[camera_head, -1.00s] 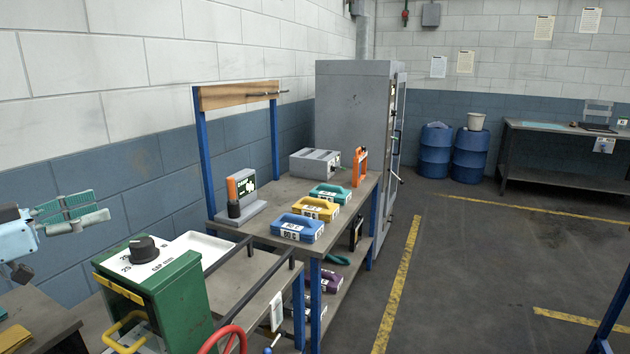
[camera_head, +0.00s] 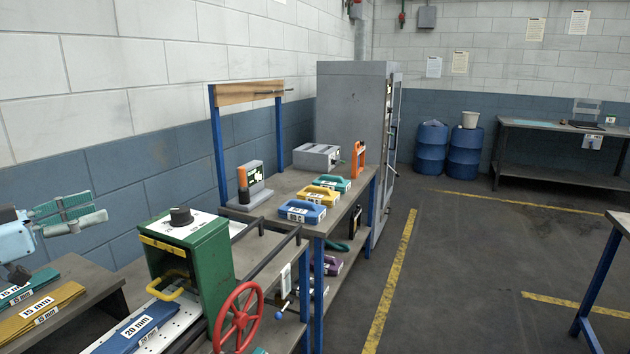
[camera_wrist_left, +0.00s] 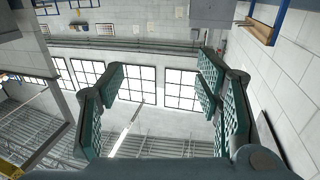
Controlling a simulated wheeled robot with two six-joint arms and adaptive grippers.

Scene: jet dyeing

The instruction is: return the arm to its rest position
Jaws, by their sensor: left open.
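My left gripper (camera_head: 68,214) is at the left edge of the head view, raised above the bench with the labelled blocks. Its teal padded fingers are apart and nothing is between them. In the left wrist view the open fingers (camera_wrist_left: 155,105) frame only the far wall, windows and ceiling. My right gripper is not in view.
A workbench (camera_head: 268,205) holds coloured cases. The floor (camera_head: 460,270) at right is open.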

